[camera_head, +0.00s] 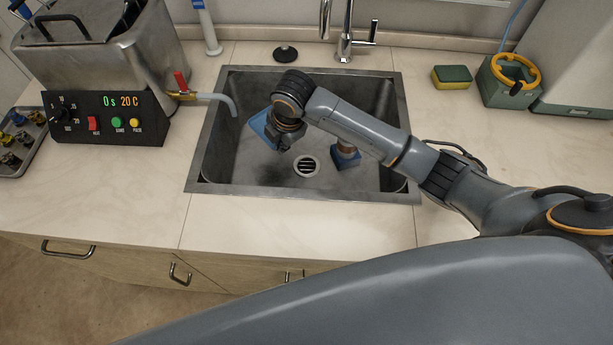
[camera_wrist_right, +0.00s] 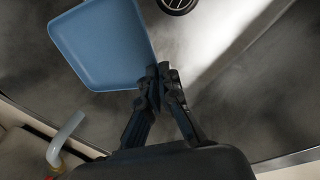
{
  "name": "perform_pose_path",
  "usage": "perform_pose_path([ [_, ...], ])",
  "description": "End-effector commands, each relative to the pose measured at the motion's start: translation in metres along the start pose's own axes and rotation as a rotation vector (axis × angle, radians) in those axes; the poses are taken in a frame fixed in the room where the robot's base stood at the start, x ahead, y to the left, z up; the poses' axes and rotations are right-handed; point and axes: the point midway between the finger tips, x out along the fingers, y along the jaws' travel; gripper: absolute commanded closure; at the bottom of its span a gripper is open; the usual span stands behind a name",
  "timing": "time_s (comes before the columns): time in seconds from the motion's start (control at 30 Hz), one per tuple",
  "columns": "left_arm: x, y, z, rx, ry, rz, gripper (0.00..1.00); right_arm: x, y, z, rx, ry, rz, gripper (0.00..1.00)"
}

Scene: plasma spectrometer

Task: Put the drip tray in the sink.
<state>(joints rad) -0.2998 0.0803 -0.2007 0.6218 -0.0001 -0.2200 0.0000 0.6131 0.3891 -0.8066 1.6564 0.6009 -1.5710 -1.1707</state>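The drip tray is a shallow blue tray (camera_head: 262,130) in the head view, tilted, within the outline of the sink at its left-middle part. In the right wrist view the tray (camera_wrist_right: 105,42) fills the upper left. My right gripper (camera_wrist_right: 160,75) has its fingers together at the tray's corner and holds it by the edge. In the head view this gripper (camera_head: 281,143) is partly hidden under its wrist. The steel sink (camera_head: 215,160) is below. I cannot tell whether the tray touches the sink floor. My left gripper is not in view.
A drain (camera_head: 307,165) is in the sink floor. A small object with a blue base (camera_head: 346,160) stands in the sink, partly under my arm. An ultrasonic bath (camera_head: 105,110) with a spout (camera_head: 215,98) is at the left. A sponge (camera_head: 452,77) lies right of the sink.

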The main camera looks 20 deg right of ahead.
Motion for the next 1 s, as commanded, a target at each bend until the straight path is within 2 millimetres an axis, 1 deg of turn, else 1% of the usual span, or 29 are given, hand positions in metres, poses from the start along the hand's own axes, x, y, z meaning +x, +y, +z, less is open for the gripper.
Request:
perform_pose_path([
  [0.03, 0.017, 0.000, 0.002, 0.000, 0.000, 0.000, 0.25, 0.016, -0.004, 0.000, 0.000, 0.000, 0.001, 1.00],
  [0.1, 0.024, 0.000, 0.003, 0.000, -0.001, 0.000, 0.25, 0.022, -0.006, 0.000, 0.000, 0.000, 0.001, 1.00],
  [0.2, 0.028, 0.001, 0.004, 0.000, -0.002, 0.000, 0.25, 0.028, -0.007, 0.000, 0.000, 0.000, 0.001, 1.00],
  [0.27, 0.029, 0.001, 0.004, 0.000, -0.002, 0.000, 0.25, 0.032, -0.008, 0.000, 0.001, 0.000, 0.000, 1.00],
  [0.53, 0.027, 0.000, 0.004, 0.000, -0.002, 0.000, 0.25, 0.076, -0.021, -0.001, 0.001, 0.001, -0.003, 1.00],
  [0.77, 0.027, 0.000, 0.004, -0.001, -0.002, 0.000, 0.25, 0.094, -0.025, 0.000, 0.001, 0.000, 0.000, 1.00],
  [0.9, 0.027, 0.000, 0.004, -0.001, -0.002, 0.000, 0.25, 0.114, -0.032, 0.000, 0.001, 0.000, -0.003, 1.00],
  [1.0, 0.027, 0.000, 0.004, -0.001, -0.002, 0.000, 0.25, 0.123, -0.033, 0.000, 0.000, 0.000, 0.000, 1.00],
])
